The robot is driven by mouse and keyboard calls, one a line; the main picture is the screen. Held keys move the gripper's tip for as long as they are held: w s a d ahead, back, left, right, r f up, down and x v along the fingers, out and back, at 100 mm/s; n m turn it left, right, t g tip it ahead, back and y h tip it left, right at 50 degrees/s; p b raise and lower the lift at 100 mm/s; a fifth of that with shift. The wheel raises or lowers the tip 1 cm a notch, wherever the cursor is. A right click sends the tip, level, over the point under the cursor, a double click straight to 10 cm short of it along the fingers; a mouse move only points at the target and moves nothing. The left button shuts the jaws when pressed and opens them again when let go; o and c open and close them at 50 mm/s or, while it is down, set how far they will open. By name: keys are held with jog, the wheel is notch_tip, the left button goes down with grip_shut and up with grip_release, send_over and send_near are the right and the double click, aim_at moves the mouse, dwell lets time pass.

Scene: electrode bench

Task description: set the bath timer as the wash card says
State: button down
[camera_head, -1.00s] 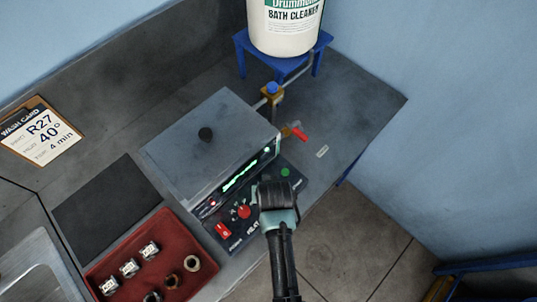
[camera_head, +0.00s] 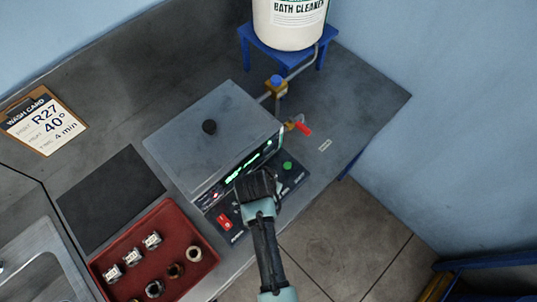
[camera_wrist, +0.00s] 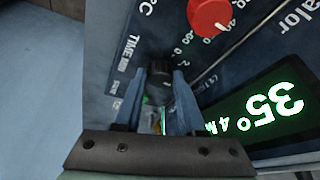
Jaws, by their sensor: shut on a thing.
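The ultrasonic-type bath (camera_head: 190,150) is a grey lidded box with a dark front panel and green display. My gripper (camera_head: 255,185) reaches over that panel in the head view. In the wrist view my gripper (camera_wrist: 152,85) is shut on a dark knob (camera_wrist: 159,68) beside the "TIME MIN" lettering. The fingers partly hide the knob and its scale. A red knob (camera_wrist: 208,14) sits beside it, near a "°C" mark. The green display (camera_wrist: 262,112) seems to read 35° and 4 M, its end cut off. The wash card (camera_head: 42,120) reads R27, 40°, 4 min.
A red tray (camera_head: 130,240) holds small labelled and ring-shaped parts. A black mat (camera_head: 110,197) lies behind it. A red-handled tap (camera_head: 302,128) and a bath cleaner container (camera_head: 290,25) are beyond.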

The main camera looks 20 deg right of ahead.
jog(key=shift+c, duration=2.4)
grip_release()
jog(key=b+v, duration=0.1)
jog(key=v, duration=1.2)
jog(key=shift+b, duration=0.4)
